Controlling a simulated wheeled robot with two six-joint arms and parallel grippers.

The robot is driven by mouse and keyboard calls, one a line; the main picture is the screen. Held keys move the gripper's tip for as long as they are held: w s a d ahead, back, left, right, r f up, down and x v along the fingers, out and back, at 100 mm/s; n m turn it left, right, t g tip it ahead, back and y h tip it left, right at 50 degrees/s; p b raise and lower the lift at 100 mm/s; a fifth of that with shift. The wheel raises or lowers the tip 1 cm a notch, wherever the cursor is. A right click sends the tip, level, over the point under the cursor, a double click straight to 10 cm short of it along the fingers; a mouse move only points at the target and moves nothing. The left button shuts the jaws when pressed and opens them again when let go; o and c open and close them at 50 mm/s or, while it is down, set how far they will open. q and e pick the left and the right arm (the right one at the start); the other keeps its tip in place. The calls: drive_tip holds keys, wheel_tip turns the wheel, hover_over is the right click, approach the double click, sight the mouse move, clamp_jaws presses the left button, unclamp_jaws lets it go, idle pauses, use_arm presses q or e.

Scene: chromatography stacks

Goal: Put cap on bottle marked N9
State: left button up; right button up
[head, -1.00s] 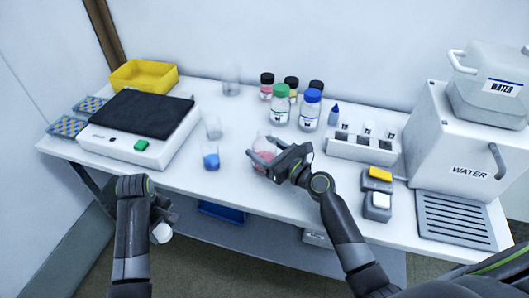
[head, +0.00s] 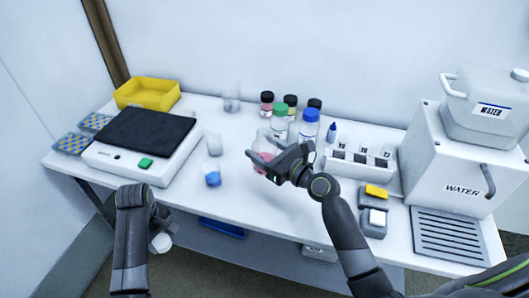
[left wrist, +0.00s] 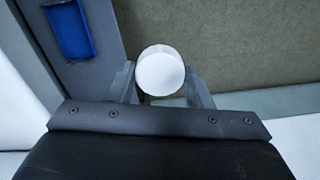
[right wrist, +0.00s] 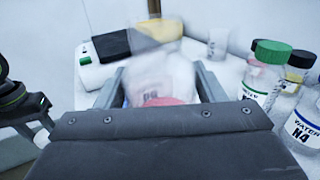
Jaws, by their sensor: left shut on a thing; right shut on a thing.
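My left gripper (head: 160,232) is shut on a white round cap (left wrist: 160,72), in front of the table's front edge. The cap also shows below that gripper in the head view (head: 161,243). My right gripper (head: 263,165) is shut on a clear bottle with pink liquid (head: 264,150). In the right wrist view the bottle (right wrist: 158,75) stands between the fingers, blurred. Its label is too smeared to read surely, though it may say N9. Its lower part is hidden by the gripper.
Bottles with green (head: 281,108) and blue (head: 310,115) caps stand behind the right gripper, black-capped ones farther back. A rack (head: 360,172) and water container (head: 450,155) are right.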

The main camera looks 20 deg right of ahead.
drive_tip(key=shift+r+p, duration=0.45)
drive_tip(key=shift+r, duration=0.95)
drive_tip(key=o, duration=0.7)
drive_tip(key=c, duration=0.9)
drive_tip(key=s+r, duration=0.1)
drive_tip(key=s, duration=0.5)
drive_tip(key=s+d+r, duration=0.1)
drive_tip(key=s, duration=0.5)
drive_tip(key=s+d+r, duration=0.1)
drive_tip(key=s, duration=0.5)
drive_tip(key=shift+s+d, duration=0.15)
drive_tip(key=shift+d, duration=0.1)
drive_tip(key=shift+a, duration=0.15)
